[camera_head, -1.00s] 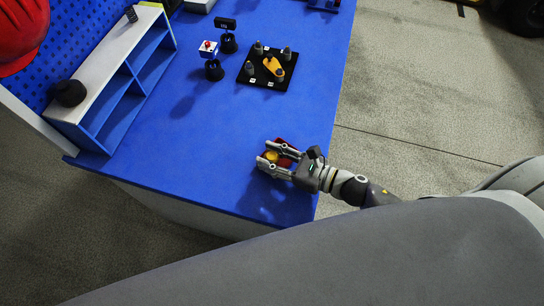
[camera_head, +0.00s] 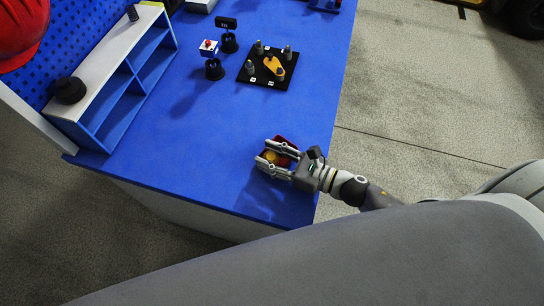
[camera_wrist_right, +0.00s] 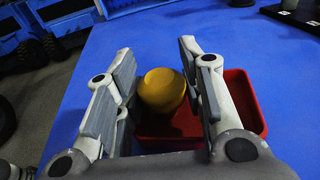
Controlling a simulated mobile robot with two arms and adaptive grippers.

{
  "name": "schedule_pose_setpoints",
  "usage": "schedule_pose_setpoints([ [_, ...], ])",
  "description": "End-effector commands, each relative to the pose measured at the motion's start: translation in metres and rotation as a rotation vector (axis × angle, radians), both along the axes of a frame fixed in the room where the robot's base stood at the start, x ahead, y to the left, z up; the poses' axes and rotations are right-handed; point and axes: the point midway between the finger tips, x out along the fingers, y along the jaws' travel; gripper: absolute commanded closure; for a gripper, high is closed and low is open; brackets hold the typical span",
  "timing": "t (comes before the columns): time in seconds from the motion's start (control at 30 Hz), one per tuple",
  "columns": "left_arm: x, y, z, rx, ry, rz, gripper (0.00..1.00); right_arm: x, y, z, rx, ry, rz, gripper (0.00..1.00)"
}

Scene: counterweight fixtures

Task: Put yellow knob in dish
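The yellow knob (camera_head: 271,157) is round and lies between the two fingers of my right gripper (camera_head: 264,153), near the table's front right corner. In the right wrist view the knob (camera_wrist_right: 162,89) shows between the finger pads of the gripper (camera_wrist_right: 158,65), with a narrow gap at its left side. The fingers are apart. The red dish (camera_wrist_right: 242,95) is below and to the right of the knob, partly hidden by the right finger. The knob overlaps the dish's left end; I cannot tell whether it rests on the floor. My left gripper is not in view.
A black fixture plate (camera_head: 253,79) with grey posts and a yellow-orange part stands farther back on the blue table (camera_head: 200,150). Two small stands (camera_head: 214,70) are left of it. A blue and white shelf (camera_head: 120,85) lines the left edge. The table's middle is clear.

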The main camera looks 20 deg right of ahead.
Motion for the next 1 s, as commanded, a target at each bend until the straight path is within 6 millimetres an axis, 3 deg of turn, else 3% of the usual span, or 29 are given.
schedule_pose_setpoints([
  [0.03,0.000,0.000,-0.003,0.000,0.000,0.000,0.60,-0.009,-0.004,-0.025,-0.034,0.040,-0.007,0.47],
  [0.5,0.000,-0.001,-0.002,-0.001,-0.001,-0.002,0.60,-0.009,-0.004,-0.024,-0.027,0.045,-0.009,0.45],
  [0.73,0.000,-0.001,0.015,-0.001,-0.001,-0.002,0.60,-0.009,-0.004,-0.008,-0.027,0.045,-0.009,0.45],
  [0.8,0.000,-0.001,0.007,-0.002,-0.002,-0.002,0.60,-0.016,-0.012,-0.014,-0.027,0.047,-0.011,0.45],
  [1.0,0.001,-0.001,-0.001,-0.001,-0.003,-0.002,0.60,-0.039,-0.035,-0.006,-0.025,0.040,-0.011,0.45],
])
